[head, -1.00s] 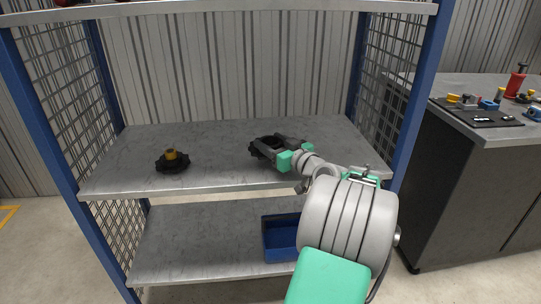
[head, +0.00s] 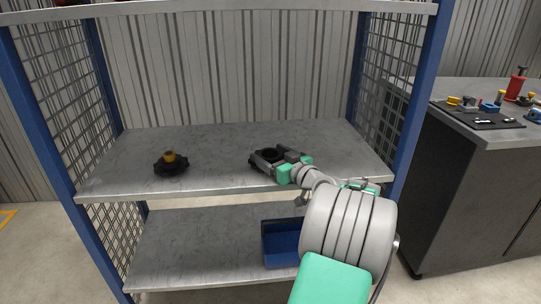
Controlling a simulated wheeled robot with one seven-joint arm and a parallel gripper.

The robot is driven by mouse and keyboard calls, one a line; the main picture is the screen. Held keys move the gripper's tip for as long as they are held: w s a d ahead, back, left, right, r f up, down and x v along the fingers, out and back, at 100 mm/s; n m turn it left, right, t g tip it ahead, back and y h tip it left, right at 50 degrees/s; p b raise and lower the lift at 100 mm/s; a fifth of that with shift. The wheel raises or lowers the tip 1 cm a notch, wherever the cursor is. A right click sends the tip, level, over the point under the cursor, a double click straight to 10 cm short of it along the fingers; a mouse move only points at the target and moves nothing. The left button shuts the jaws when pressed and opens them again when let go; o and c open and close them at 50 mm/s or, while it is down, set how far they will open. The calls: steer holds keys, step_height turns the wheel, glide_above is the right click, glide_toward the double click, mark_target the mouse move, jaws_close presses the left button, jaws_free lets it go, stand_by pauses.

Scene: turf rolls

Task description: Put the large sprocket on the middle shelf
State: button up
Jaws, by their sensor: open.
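A dark toothed wheel, apparently the large sprocket (head: 255,161), is at the middle shelf (head: 215,144), right of the shelf's centre. It looks flat and appears to rest on the shelf. My gripper (head: 274,157) is open, with its dark fingers at the wheel's right and front side. The fingers hide part of the wheel, and I cannot tell whether they touch it.
Another dark toothed wheel with a yellow hub (head: 170,164) sits on the same shelf at the left. A blue bin (head: 283,243) is on the lower shelf. Blue posts and mesh sides frame the rack. A workbench (head: 479,113) with small parts stands at right.

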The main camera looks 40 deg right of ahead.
steer(key=shift+r+p, duration=0.3)
steer(key=shift+p, duration=0.05)
steer(key=s, duration=0.4)
steer(key=s+p, duration=0.1)
steer(key=s, duration=0.3)
steer(key=s+a, duration=0.1)
steer(key=s, duration=0.3)
steer(key=shift+r+p, duration=0.15)
steer(key=shift+p, duration=0.15)
